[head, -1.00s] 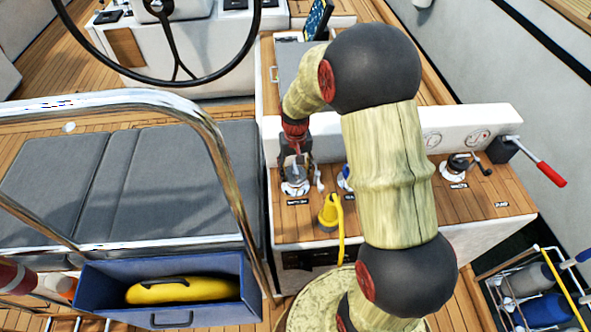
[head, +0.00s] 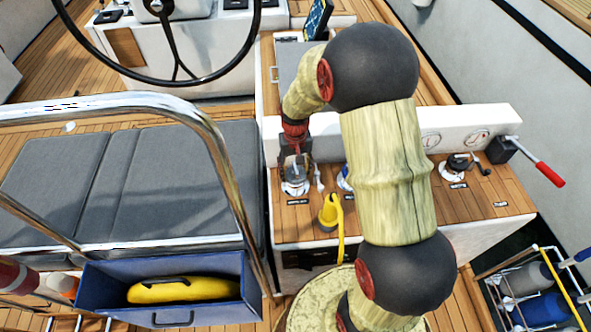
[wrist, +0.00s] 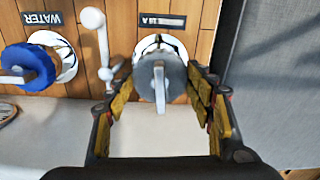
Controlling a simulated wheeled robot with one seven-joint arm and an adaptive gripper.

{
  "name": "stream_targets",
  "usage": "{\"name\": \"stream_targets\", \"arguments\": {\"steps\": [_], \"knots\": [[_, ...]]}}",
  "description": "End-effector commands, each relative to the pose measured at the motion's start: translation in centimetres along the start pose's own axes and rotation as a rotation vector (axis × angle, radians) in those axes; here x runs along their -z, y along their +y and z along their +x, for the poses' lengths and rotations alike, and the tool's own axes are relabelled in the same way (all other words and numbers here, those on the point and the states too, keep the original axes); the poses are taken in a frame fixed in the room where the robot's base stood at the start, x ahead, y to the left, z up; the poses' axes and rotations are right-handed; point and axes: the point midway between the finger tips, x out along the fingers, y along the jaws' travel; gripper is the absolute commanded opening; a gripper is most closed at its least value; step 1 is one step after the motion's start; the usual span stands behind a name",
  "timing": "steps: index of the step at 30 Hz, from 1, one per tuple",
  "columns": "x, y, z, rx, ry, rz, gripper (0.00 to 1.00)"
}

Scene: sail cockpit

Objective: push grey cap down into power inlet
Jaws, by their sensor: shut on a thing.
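The grey cap (wrist: 148,82) has a pale raised grip bar and sits between the fingers of my gripper (wrist: 158,80) in the wrist view. My gripper is shut on the cap. The power inlet (wrist: 162,43) shows as a bright round flange right behind the cap, and its opening is hidden. In the head view my gripper (head: 294,165) points down over the inlet's white flange (head: 294,190) on the teak top. I cannot tell whether the cap is seated or just above the inlet.
A small white lever (wrist: 100,45) stands close left of the inlet in the wrist view, then a blue water cap (wrist: 28,66). In the head view a yellow plug (head: 328,212) with its cable lies nearby.

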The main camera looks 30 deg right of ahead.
Motion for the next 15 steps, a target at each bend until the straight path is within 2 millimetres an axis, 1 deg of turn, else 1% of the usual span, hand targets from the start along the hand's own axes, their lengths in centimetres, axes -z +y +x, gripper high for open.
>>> {"name": "stream_targets", "arguments": {"steps": [15], "knots": [[0.01, 0.0, 0.53, 0.0, 0.0, 0.0, 0.23]]}}
